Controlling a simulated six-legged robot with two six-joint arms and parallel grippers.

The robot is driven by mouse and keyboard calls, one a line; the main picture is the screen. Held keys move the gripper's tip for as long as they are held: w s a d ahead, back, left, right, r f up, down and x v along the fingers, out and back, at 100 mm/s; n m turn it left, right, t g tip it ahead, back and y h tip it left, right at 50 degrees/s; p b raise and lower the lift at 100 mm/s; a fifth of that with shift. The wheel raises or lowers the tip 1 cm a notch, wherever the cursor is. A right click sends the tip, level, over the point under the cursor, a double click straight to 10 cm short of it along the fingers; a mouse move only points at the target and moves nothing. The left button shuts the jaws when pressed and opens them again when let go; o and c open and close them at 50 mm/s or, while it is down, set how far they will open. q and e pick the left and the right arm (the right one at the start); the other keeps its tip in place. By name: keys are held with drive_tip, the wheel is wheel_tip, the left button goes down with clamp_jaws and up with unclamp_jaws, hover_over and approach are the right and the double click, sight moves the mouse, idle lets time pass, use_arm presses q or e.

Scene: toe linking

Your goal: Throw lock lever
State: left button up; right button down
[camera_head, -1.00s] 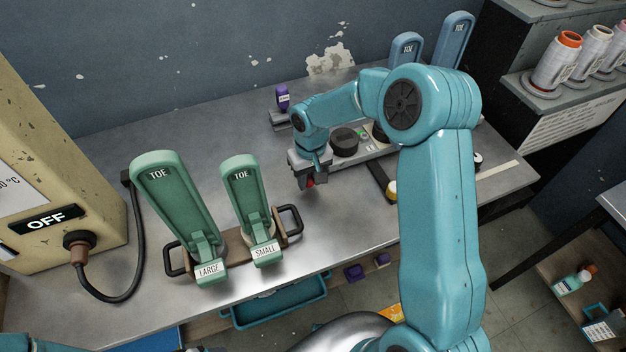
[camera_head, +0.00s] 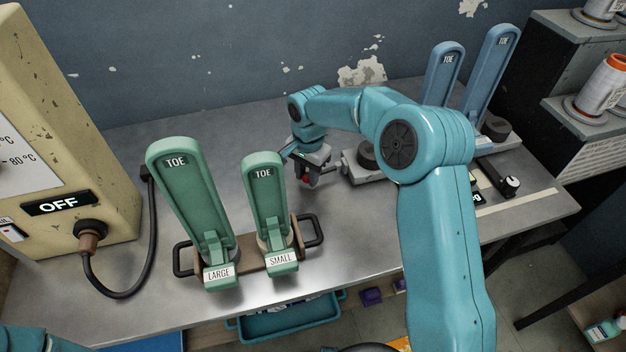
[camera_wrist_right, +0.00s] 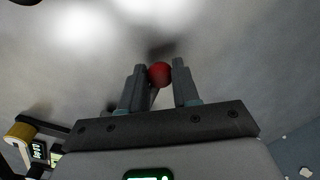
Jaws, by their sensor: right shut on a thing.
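A round red knob (camera_wrist_right: 159,73), which looks like the end of the lock lever, sits between the fingers of my right gripper (camera_wrist_right: 155,85). The lever's shaft and pivot are mostly hidden by the gripper. Only a piece of my left arm shows at the lower left; its gripper is out of view.
Green toe forms marked LARGE (camera_head: 188,195) and SMALL (camera_head: 265,195) stand in a handled carrier left of the gripper. Blue toe forms (camera_head: 490,75) stand behind my right arm. A control box reading OFF (camera_head: 60,203) is at far left. Bare tabletop lies in front.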

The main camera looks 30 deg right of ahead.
drive_tip(key=shift+w+d+r+m, duration=0.1)
drive_tip(key=shift+w+d+m, duration=0.15)
drive_tip(key=shift+w+m, duration=0.6)
drive_tip(key=shift+w+d+m, duration=0.2)
drive_tip(key=shift+w+m, duration=0.45)
drive_tip(key=shift+m, duration=0.4)
drive_tip(key=c, duration=0.8)
unclamp_jaws()
drive_tip(key=shift+d, duration=0.1)
drive_tip(key=shift+r, duration=0.15)
wheel_tip(320, 180, up, 16)
drive_tip(key=p, duration=0.2)
drive_tip(key=shift+s, duration=0.3)
